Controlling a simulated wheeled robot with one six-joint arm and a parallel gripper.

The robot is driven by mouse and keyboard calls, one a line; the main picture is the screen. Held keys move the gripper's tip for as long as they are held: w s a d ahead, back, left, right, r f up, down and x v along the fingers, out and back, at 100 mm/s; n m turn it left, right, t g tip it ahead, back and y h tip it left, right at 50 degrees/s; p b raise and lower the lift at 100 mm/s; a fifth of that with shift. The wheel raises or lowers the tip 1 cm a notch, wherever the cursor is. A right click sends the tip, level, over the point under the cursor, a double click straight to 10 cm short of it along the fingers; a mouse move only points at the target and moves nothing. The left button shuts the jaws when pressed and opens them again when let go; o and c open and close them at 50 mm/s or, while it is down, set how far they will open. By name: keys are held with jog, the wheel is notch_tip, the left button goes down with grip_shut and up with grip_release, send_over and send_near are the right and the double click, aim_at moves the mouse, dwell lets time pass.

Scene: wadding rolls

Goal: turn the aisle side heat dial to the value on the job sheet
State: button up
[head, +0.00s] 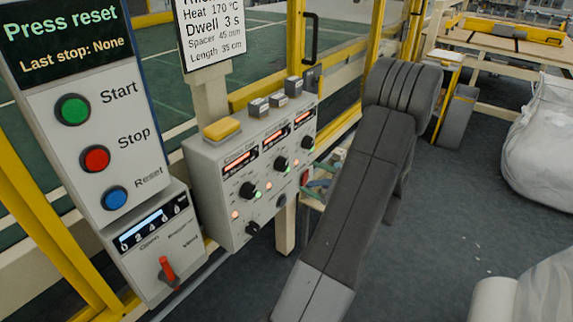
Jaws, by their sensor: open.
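The nearest upper knob (248,190), the middle one (281,163) and the far one (307,142) show. Their labels and readings are too small to read, so I cannot tell which is the aisle side heat dial. The job sheet (213,38) above reads Heat 170 °C, Dwell 3 S, Spacer 45 mm, Length 35 cm; its top is cut off. My grey arm rises right of the box, apart from it in the picture. My gripper does not show.
A panel (119,110) at left reads "Press reset" and has Start, Stop and Reset buttons. Below it is a box with a red lever (167,269). Yellow fence posts stand behind. A wrapped white roll (545,140) lies at right; grey floor there is open.

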aim_at(285, 166)
jog(key=p+x, duration=0.1)
jog(key=x, duration=0.9)
jog(key=shift+a, duration=0.1)
jog(key=c, duration=1)
